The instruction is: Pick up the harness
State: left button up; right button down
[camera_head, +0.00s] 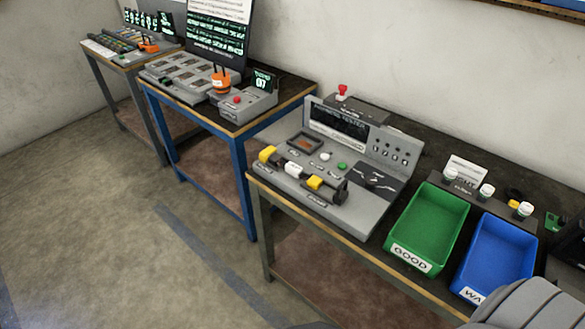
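A grey tester panel (352,213) with a dark screen stands on the nearest table. Along its front-left edge is a row of parts: a yellow block (267,153), a white block (293,169), a second yellow block (314,183) and dark end pieces. These look like connectors or sockets; I cannot tell which parts belong to the harness, and no loose cable is clear. A grey rounded link of my own arm shows at the bottom right. Neither gripper's fingertips can be made out, and nothing of mine touches the tester.
A green bin marked GOOD (432,222) and a blue bin (497,252) stand right of the tester. Small white-capped containers (486,191) are behind them. A dark object (570,243) is cut off at the right edge. Farther left are a blue-framed table (246,184) and another workbench. Open floor lies at left.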

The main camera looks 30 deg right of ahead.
aim_at(314, 182)
jog(key=u, duration=0.25)
jog(key=i, duration=1.7)
jog(key=z, duration=2.9)
